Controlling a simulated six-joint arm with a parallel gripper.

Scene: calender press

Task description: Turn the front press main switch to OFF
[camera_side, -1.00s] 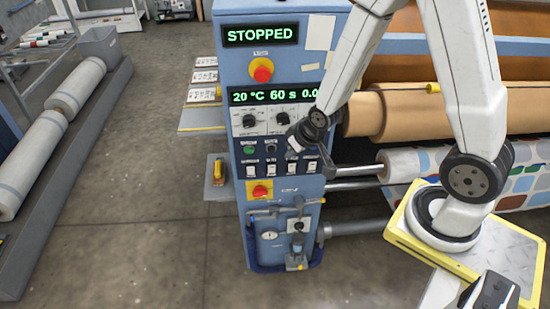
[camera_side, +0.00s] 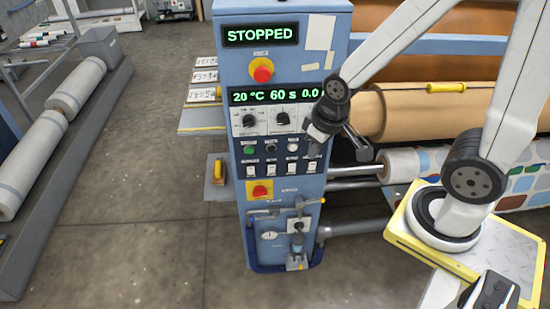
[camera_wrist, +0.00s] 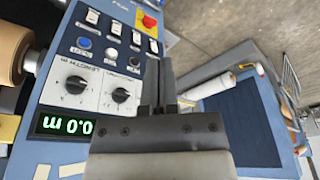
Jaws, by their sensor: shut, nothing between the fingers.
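The main switch (camera_side: 260,190) is a red rotary knob on a yellow plate, low on the front of the blue press cabinet (camera_side: 232,160). Its handle angle is too small to read. The wrist view shows the red knob (camera_wrist: 149,21) at the top, beyond my fingertips. My gripper (camera_side: 313,157) is shut and empty by the cabinet's right edge, above and right of the switch and apart from it. In the wrist view my gripper (camera_wrist: 159,62) has its fingers together, pointing towards the top of the picture.
Two black dials (camera_side: 250,120), buttons and several white rocker switches (camera_side: 271,170) lie above the main switch. Valves and pipes (camera_side: 296,245) are below. Rollers (camera_side: 430,110) stand right.

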